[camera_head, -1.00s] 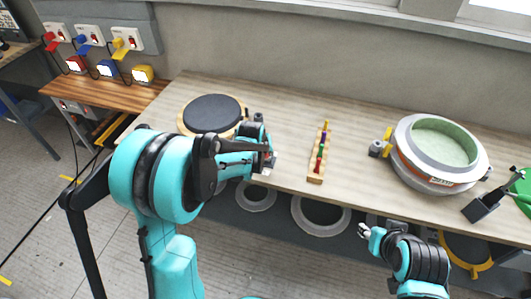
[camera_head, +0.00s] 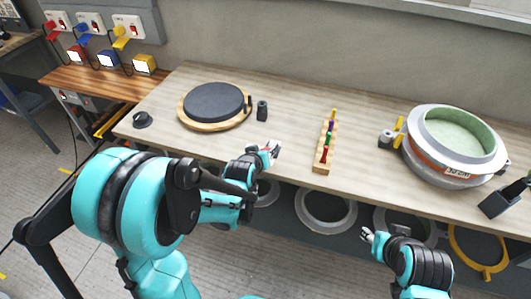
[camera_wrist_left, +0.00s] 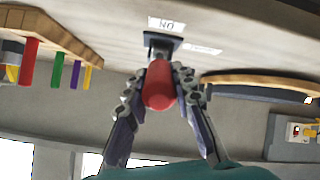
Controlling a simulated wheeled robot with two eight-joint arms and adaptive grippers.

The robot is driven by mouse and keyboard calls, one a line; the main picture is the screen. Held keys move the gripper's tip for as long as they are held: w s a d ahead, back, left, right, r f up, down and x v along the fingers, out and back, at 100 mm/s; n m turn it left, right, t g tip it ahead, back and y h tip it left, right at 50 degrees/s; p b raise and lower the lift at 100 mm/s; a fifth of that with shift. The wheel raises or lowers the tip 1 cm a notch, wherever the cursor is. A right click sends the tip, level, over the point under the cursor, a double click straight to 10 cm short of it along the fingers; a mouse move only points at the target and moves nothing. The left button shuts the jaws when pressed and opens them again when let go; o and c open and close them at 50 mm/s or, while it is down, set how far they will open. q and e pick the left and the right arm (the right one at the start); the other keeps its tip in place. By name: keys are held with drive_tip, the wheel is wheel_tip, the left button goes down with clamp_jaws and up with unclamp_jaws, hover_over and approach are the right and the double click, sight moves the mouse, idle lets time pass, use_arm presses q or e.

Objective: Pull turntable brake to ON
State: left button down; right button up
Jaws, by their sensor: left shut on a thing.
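The turntable (camera_head: 213,101), a black disc on a round wooden base, sits at the left of the bench. The brake's red handle (camera_wrist_left: 159,86) stands on a small dark base (camera_wrist_left: 162,40) in the left wrist view. An upside-down ON label (camera_wrist_left: 167,23) lies beside that base, with a second, less legible label (camera_wrist_left: 201,47). My left gripper (camera_head: 270,151) is at the bench's front edge, right of the turntable. Its fingers (camera_wrist_left: 160,88) are closed around the red handle. The gripper mostly hides the brake in the head view. My right gripper (camera_head: 368,236) is in front of the bench, apart from everything; its jaw state is unclear.
A wooden rack (camera_head: 322,158) with coloured pegs stands right of my left gripper. A large round mould (camera_head: 450,150) is at the right. A dark cylinder (camera_head: 262,110) stands beside the turntable. A black knob (camera_head: 142,119) lies at the left edge. The bench between is clear.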

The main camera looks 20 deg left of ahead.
use_arm(q)
drive_tip(key=shift+f, duration=0.1)
drive_tip(key=c, duration=1.3)
unclamp_jaws()
drive_tip(key=v, duration=1.2)
